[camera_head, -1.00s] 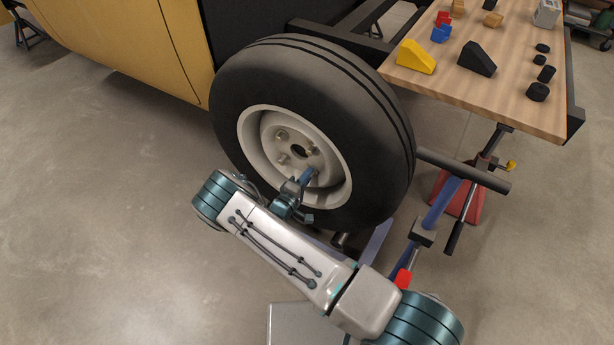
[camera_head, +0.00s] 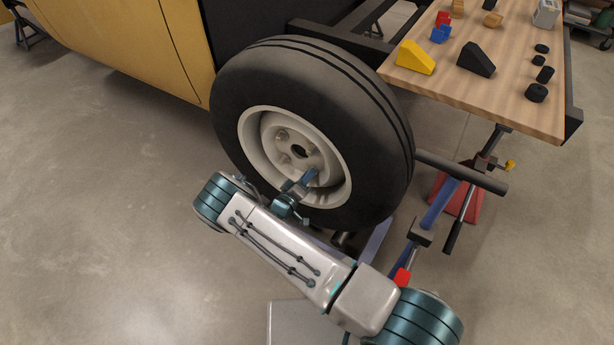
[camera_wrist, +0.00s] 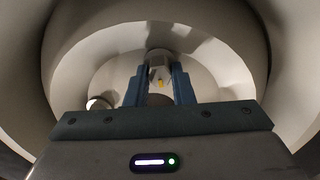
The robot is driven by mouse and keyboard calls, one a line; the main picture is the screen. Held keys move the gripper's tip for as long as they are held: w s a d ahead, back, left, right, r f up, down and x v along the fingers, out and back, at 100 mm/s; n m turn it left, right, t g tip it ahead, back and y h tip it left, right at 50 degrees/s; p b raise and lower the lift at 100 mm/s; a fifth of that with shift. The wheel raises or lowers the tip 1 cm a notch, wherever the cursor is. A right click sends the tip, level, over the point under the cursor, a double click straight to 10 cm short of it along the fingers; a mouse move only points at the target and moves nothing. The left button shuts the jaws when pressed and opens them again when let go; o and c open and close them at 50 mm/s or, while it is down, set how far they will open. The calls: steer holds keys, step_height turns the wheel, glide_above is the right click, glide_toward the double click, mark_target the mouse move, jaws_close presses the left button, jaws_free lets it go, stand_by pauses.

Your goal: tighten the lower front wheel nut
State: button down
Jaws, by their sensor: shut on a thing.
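The wheel (camera_head: 385,140) is a black tyre on a pale rim (camera_head: 252,150), upright on the vehicle's near corner. My gripper (camera_head: 311,174) reaches into the rim at the lower right of the hub, its blue fingers around the lower nut, which they mostly hide in the head view. In the wrist view the grey nut (camera_wrist: 159,66), with a small yellow mark, sits between the two blue fingers, and my gripper (camera_wrist: 159,78) is shut on it. Another nut (camera_wrist: 97,103) shows to the left. Two other nuts (camera_head: 282,134) (camera_head: 284,158) stand on the hub's left side, untouched.
A wooden bench top (camera_head: 500,95) at the upper right holds a yellow wedge (camera_head: 416,57), a black wedge (camera_head: 477,58) and several small parts. A blue and red stand (camera_head: 440,205) is right of the wheel. The floor on the left is clear.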

steer(key=c, duration=1.3)
jaws_free()
steer(key=shift+o, duration=0.2)
steer(key=p+v, duration=0.2)
steer(key=v, duration=1.2)
